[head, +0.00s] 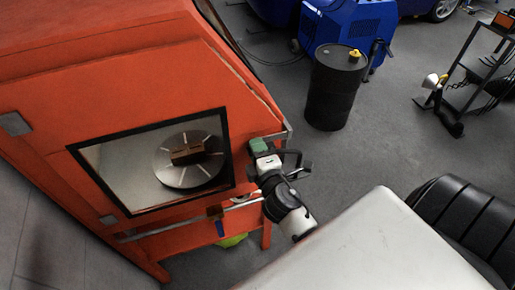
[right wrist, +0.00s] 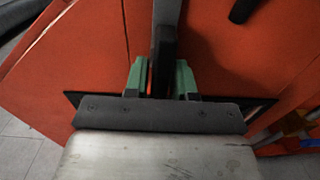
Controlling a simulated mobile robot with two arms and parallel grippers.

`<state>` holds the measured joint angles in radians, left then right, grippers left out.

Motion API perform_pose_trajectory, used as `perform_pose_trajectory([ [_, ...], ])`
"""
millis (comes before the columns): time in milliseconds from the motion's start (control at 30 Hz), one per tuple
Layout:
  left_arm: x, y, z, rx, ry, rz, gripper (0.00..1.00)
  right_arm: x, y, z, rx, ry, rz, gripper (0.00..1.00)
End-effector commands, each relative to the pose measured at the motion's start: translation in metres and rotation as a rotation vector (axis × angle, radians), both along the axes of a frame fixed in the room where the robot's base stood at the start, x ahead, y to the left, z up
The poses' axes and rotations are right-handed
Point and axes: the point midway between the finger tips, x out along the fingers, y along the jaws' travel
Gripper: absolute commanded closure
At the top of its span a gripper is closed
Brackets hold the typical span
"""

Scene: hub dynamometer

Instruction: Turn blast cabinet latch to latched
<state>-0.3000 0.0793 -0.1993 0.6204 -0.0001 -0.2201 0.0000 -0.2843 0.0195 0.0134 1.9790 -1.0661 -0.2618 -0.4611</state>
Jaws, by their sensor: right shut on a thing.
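The blast cabinet (head: 120,80) is the large orange box filling the left of the head view. Its dark-framed window (head: 105,165) shows a round slotted plate with a brown block on it. My right gripper (head: 262,150) is at the cabinet's right edge, beside the window. In the right wrist view, its green-padded fingers (right wrist: 160,78) are shut on the dark upright bar of the latch (right wrist: 165,35), one pad on each side. The gripper largely hides the latch in the head view, and I cannot tell its exact angle. My left gripper is not in view.
A black drum (head: 335,90) with a small yellow item on top stands behind, near a blue machine (head: 345,25). A grey shelf cart (head: 480,70) is at the far right. Grey floor is open between.

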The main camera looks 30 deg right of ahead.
Motion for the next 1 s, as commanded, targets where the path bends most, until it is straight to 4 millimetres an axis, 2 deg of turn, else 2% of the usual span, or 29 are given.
perform_pose_trajectory([
  [633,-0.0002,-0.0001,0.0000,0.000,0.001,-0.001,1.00,-0.0001,0.0005,-0.0011,-0.050,0.013,0.002,0.98],
  [667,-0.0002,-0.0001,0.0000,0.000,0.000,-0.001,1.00,-0.0001,0.0005,-0.0011,-0.050,0.013,0.002,0.73],
  [800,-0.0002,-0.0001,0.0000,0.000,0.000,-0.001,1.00,-0.0001,0.0004,-0.0011,-0.049,0.013,0.001,0.52],
  [1000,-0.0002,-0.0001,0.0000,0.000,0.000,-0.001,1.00,-0.0001,0.0002,-0.0010,-0.049,0.013,0.001,0.52],
])
